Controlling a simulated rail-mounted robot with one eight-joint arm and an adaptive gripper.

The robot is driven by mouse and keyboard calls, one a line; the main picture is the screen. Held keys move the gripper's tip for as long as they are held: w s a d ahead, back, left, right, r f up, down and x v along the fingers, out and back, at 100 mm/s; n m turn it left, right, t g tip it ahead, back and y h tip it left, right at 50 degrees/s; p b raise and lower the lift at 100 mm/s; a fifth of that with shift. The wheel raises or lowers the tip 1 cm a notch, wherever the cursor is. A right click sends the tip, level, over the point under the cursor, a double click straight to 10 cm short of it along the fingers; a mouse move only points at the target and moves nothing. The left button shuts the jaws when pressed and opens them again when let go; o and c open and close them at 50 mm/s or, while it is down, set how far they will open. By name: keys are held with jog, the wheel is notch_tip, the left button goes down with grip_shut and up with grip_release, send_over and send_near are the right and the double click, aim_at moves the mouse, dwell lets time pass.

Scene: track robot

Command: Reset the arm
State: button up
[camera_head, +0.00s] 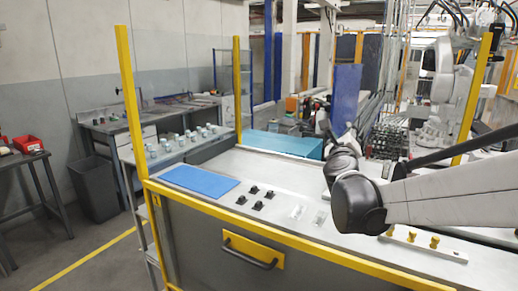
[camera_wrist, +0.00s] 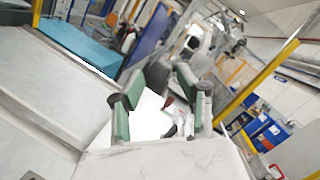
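My arm comes in from the right in the head view and bends at a dark joint above the workbench (camera_head: 290,180). The far end of the arm is small and partly hidden behind its own links there, so the fingers are not clear. In the wrist view my gripper (camera_wrist: 158,105) shows two fingers with green pads, spread well apart. Nothing is held between them; a pale surface shows behind the gap. The wrist view is tilted, with the ceiling at the upper right.
The bench carries a blue mat (camera_head: 200,181), several small black pieces (camera_head: 262,197) and yellow pieces (camera_head: 411,237). A teal box (camera_head: 285,144) lies at its back edge. Yellow posts (camera_head: 131,100) stand at the corners. A red bin (camera_head: 28,144) sits at far left.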

jog(key=s+a+f+n+g+y, duration=0.3)
jog(key=s+a+n+y, duration=0.6)
jog(key=s+n, duration=0.75)
jog(key=s+d+f+n+g+h, duration=0.1)
jog(key=s+d+f+n+g, duration=0.1)
jog(key=s+f+n+g, duration=0.2)
jog(key=s+d+f+n+g+h, duration=0.2)
jog(key=s+f+n+g, duration=0.2)
jog(key=s+f+n, duration=0.6)
jog(key=s+f, duration=0.3)
jog(key=s, duration=0.4)
jog(key=shift+s+g, duration=0.3)
jog(key=shift+s, duration=0.05)
